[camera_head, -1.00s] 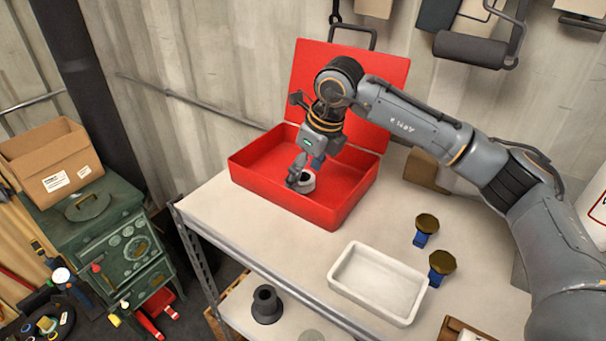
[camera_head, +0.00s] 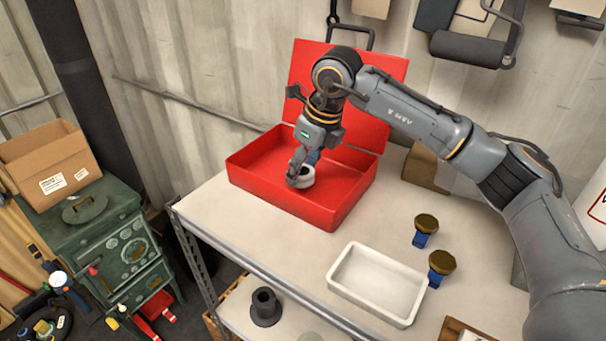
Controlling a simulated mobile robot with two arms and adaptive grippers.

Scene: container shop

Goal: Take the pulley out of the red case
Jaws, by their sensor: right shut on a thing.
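The red case (camera_head: 335,217) stands open on the white table, its lid (camera_head: 388,100) raised at the back against the wall. The pulley (camera_head: 306,180), a small light-grey ring with a dark centre, is inside the case near its left front part. My right gripper (camera_head: 298,172) reaches down into the case and is shut on the pulley's left side. I cannot tell whether the pulley touches the case floor. My left gripper is not in view.
A white tray (camera_head: 415,311) sits in front of the case. Two blue-and-brass knobs (camera_head: 426,226) (camera_head: 441,263) stand to its right. A dark flanged part (camera_head: 265,308) is on the lower shelf. The table between case and tray is clear.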

